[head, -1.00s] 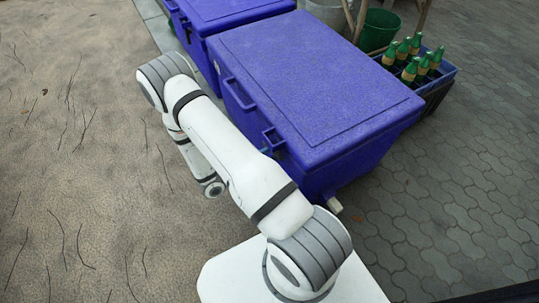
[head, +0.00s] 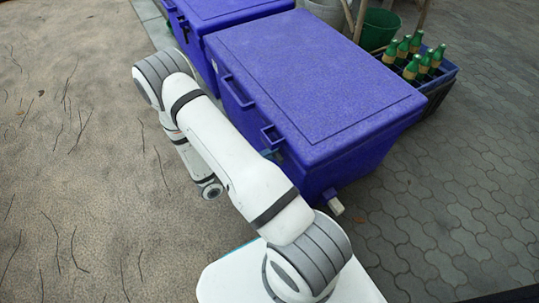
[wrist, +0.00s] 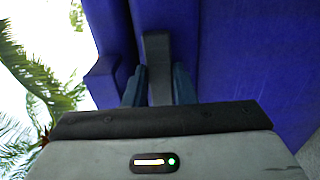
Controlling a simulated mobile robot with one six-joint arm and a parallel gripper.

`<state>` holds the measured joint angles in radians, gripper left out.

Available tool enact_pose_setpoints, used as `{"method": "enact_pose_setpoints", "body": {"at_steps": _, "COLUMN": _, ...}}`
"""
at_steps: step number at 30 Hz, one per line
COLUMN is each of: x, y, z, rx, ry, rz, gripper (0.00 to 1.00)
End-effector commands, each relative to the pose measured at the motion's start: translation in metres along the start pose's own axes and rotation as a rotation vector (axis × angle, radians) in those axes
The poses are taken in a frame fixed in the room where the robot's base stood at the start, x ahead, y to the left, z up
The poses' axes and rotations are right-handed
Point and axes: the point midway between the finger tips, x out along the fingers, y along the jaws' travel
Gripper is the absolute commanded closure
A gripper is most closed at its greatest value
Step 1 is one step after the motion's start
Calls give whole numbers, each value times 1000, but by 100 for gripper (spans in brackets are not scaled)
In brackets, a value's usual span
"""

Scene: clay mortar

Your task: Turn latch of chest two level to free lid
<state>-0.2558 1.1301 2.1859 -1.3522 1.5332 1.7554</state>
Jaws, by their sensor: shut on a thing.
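In the wrist view a grey bar-like latch (wrist: 157,48) lies against the blue chest (wrist: 245,60). It runs up and down in that picture, roughly along the chest's edges. My gripper (wrist: 158,86) has its two dark blue-grey fingers on either side of the latch, shut on it. The latch's near end is hidden behind the gripper body. In the head view the near blue chest (head: 315,75) has its lid down. My arm covers much of its front side, and the latch and gripper cannot be made out clearly there.
Another blue chest (head: 230,10) stands behind the near one. A crate of green bottles (head: 440,82) and a green bucket (head: 380,27) stand to the right. Sandy ground at left is open.

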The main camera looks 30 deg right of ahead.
Motion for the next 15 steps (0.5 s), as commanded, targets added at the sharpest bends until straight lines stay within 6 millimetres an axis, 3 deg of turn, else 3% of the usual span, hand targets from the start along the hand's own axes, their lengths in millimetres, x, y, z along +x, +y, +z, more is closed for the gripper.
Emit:
{"method": "enact_pose_setpoints", "body": {"at_steps": 8, "x": 0, "y": -1, "z": 1, "rx": 1, "ry": -3, "rz": -1, "gripper": 99}}
{"method": "enact_pose_setpoints", "body": {"at_steps": 9, "x": 0, "y": -1, "z": 1, "rx": 1, "ry": -3, "rz": -1, "gripper": 76}}
{"method": "enact_pose_setpoints", "body": {"at_steps": 15, "x": 0, "y": -1, "z": 1, "rx": 1, "ry": -2, "rz": -1, "gripper": 59}}
